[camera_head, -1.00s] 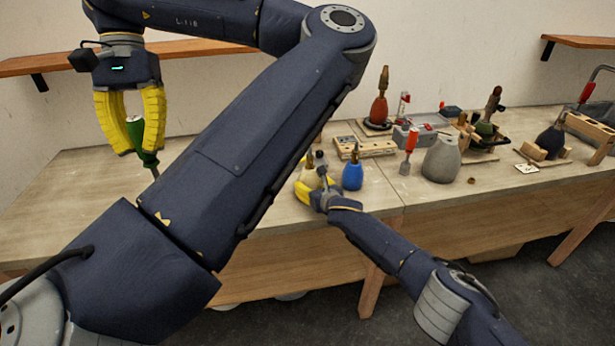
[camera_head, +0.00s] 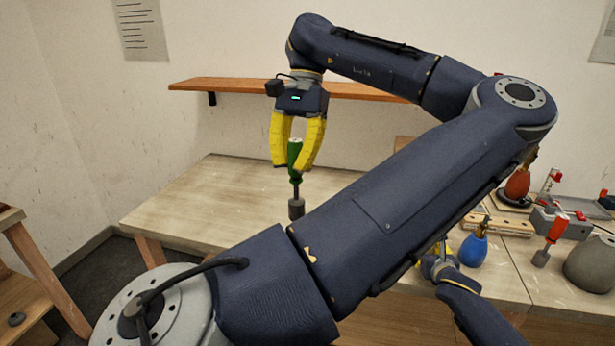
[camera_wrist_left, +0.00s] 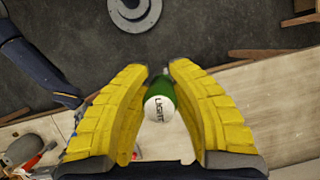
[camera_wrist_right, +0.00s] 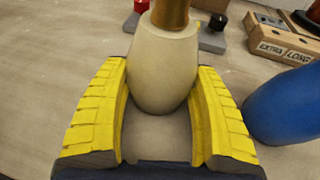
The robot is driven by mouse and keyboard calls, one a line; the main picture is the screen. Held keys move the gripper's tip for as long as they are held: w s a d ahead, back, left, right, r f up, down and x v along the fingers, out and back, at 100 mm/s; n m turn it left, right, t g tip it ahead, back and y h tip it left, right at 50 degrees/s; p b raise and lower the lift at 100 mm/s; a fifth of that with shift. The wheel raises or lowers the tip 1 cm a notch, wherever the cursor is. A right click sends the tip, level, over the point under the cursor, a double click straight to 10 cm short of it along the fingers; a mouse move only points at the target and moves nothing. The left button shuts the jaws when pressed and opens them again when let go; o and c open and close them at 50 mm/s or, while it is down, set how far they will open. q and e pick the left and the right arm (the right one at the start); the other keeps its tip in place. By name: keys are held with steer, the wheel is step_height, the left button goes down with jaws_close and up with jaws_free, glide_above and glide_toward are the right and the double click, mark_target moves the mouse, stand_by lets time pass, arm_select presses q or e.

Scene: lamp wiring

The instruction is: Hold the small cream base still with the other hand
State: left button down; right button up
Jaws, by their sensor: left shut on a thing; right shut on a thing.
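The small cream base (camera_wrist_right: 165,70) stands upright between the yellow fingers of my right gripper (camera_wrist_right: 160,110), which is shut on it. A brass-coloured part (camera_wrist_right: 170,14) rises from its top. In the head view my right gripper (camera_head: 437,256) is mostly behind my left arm, and the base is largely hidden there. My left gripper (camera_head: 297,150) is shut on the green handle of a screwdriver (camera_head: 295,160), held upright above the table with its grey end down.
A blue base (camera_head: 473,248) stands just right of my right gripper. A red-handled tool (camera_head: 556,230), a grey base (camera_head: 592,262) and a red base (camera_head: 517,184) are further right. A wooden block (camera_wrist_right: 285,35) marked "EXTRA LONG" lies behind. The left of the table (camera_head: 220,195) is clear.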

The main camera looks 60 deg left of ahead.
arm_select(q)
steer(key=w+a+r+m+y, duration=0.15)
steer(key=w+m, duration=0.35)
steer(key=w, duration=0.6)
steer(key=w+a+m+y, duration=0.1)
steer(key=w+m+y, duration=0.3)
steer(key=w, duration=0.7)
steer(key=w+d+f+m+t, duration=0.1)
steer(key=w+d+m, duration=0.3)
steer(key=w, duration=0.5)
steer(key=w+d+f+m+t+y, duration=0.1)
steer(key=w+d+f+m, duration=0.1)
steer(key=w+d+m, duration=0.3)
steer(key=w+m, duration=0.4)
steer(key=shift+w+d+t, duration=0.15)
steer(key=shift+w+t, duration=0.15)
steer(key=shift+y, duration=0.25)
steer(key=shift+f, duration=0.1)
